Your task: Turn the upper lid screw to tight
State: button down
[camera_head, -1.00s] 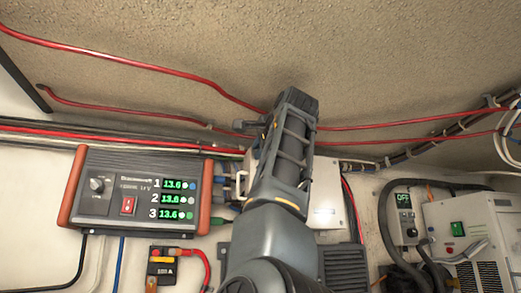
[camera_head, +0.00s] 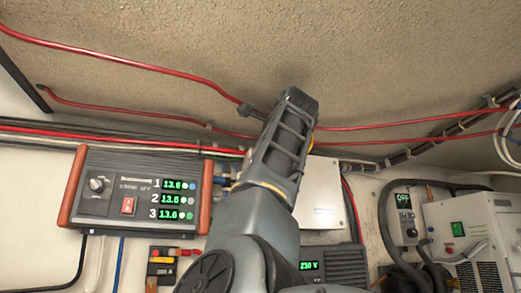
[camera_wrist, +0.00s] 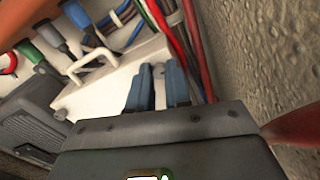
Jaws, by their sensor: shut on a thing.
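The white box (camera_head: 322,195) with the lid is on the wall in the head view, its left part hidden behind my arm. It also shows in the wrist view (camera_wrist: 90,102), with a white handle (camera_wrist: 96,62) on its face. The upper lid screw (camera_wrist: 158,72) is a small grey head at the box's upper edge, between my blue fingertips. My gripper (camera_wrist: 160,71) is shut on it, with the fingers partly covering it. The screw's turn angle cannot be read. In the head view, the fingers are hidden behind my wrist.
Red cables (camera_wrist: 192,45) run close beside my fingers, next to the rough wall (camera_wrist: 262,60). Coloured connectors (camera_wrist: 75,14) stand beyond the handle. A power unit (camera_head: 135,190) is at left, and a 230 V display (camera_head: 311,266) sits below the box.

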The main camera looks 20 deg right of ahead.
jog(key=shift+d, duration=0.1)
jog(key=c, duration=1.1)
grip_release()
jog(key=shift+o, duration=0.2)
jog(key=s+b, duration=0.3)
jog(key=s, duration=0.4)
jog(key=shift+s, duration=0.4)
jog(key=shift+f, duration=0.1)
